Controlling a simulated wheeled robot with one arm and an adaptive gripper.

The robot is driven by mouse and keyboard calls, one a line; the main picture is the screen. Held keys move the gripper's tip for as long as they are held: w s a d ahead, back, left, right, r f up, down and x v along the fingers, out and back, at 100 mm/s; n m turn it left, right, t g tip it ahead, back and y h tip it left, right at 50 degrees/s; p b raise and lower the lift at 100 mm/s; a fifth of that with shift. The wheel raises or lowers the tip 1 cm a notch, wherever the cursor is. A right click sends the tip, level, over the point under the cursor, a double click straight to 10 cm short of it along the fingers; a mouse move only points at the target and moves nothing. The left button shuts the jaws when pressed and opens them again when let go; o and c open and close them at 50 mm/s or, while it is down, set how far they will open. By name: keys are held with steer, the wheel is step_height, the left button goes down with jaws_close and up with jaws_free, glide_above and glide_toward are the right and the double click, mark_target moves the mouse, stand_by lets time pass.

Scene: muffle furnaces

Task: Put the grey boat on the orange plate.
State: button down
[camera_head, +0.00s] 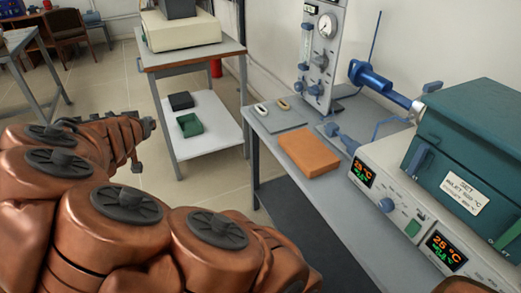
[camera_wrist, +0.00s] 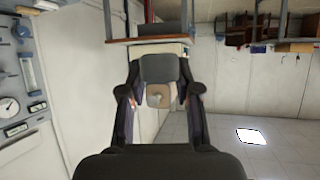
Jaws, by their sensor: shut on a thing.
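My gripper (camera_wrist: 160,72) shows in the wrist view with its fingers drawn in on both sides of a dark grey piece. This piece, which I take to be the grey boat (camera_wrist: 160,66), sits between the fingertips; its full shape is hard to tell from this angle. In the head view my arm reaches in from the left, with the gripper small and dark at its end, left of the tables and well away from the orange plate; the boat cannot be made out there. The orange plate (camera_head: 309,153) lies on the right-hand bench, bare on top.
A white boat (camera_head: 262,109) and a yellowish boat (camera_head: 283,104) lie on the bench behind the plate. The furnace (camera_head: 470,150) with its controllers stands right of it, a gas panel (camera_head: 318,60) behind. A trolley (camera_head: 205,130) holds a black and a green block (camera_head: 190,125).

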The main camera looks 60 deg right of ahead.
steer(key=s+d+f+m+g+h+b, duration=0.35)
steer(key=s+d, duration=0.45)
steer(key=d, duration=0.3)
steer(key=s+d+f+m+g+y+b, duration=0.1)
steer(key=s+d+f+m+g+b, duration=0.2)
steer(key=s, duration=0.6)
steer(key=s+d+f+m+g+b, duration=0.1)
steer(key=s+d+f+m+g, duration=0.3)
steer(key=s, duration=0.5)
steer(key=s+d+f+m+g+y+b, duration=0.15)
steer(key=s+d+m+g, duration=0.35)
steer(key=s, duration=0.5)
steer(key=p, duration=0.1)
glide_above(305, 148)
steer(key=shift+a+f+n+t+h, duration=0.1)
steer(key=shift+f+n+t+h, duration=0.3)
steer(key=shift+f, duration=0.35)
step_height(305, 148, down, 3)
steer(key=shift+s+f+p, duration=0.1)
steer(key=shift+f+p, duration=0.1)
steer(key=shift+p, duration=0.15)
steer(key=shift+f+b, duration=0.3)
steer(key=shift+b, duration=0.15)
steer(key=c, duration=0.8)
jaws_free()
steer(key=shift+r, duration=0.1)
